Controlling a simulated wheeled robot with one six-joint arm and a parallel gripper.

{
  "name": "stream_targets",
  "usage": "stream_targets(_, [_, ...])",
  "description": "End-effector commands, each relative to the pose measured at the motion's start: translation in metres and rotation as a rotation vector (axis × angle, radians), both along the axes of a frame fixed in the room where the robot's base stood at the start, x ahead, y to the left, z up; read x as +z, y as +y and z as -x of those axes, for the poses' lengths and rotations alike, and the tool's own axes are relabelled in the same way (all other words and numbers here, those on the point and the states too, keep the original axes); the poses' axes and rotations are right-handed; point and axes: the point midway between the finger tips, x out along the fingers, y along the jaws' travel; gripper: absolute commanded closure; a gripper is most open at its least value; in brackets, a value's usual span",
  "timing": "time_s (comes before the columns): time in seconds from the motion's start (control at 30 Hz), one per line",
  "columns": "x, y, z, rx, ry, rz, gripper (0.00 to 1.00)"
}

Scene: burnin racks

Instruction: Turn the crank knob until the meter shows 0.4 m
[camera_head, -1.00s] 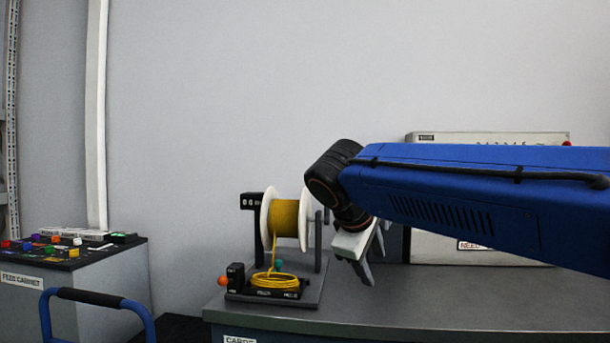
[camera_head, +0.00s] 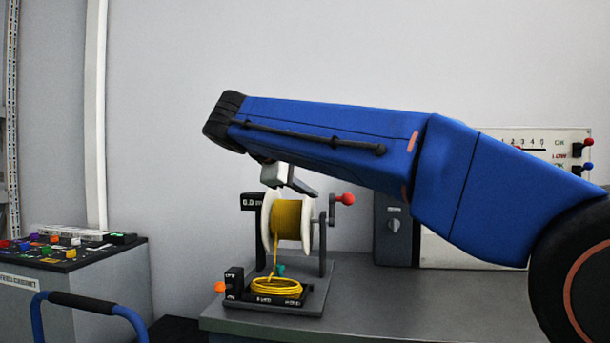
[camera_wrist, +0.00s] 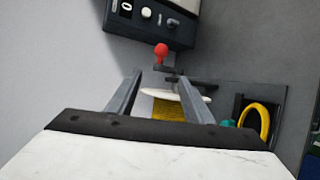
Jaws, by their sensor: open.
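The red crank knob (camera_head: 348,198) sticks out on the right side of the cable reel, on a short crank by the reel's grey upright. It also shows in the wrist view (camera_wrist: 161,50), just beyond the fingertips and roughly centred between them. The white-flanged reel (camera_head: 265,222) holds yellow cable. The black meter (camera_head: 251,201) at its upper left seems to read 0.0 m, in small print. My gripper (camera_head: 301,187) is above the reel, left of the knob, partly hidden by my arm. In the wrist view my gripper (camera_wrist: 160,76) is open and empty.
A yellow coil (camera_head: 276,287) lies on the black tray at the reel's foot. A grey box with a dial (camera_head: 393,225) and a white panel (camera_head: 480,252) stand behind and to the right. The bench (camera_head: 420,300) is clear in front.

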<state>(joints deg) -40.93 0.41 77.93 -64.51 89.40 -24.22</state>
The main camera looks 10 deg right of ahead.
Motion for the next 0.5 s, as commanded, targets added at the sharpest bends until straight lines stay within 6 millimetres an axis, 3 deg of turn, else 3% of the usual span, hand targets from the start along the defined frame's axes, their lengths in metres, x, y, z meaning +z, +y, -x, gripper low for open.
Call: stream_targets(0.5, [-0.036,-0.053,-0.056,-0.003,0.001,0.001,0.53])
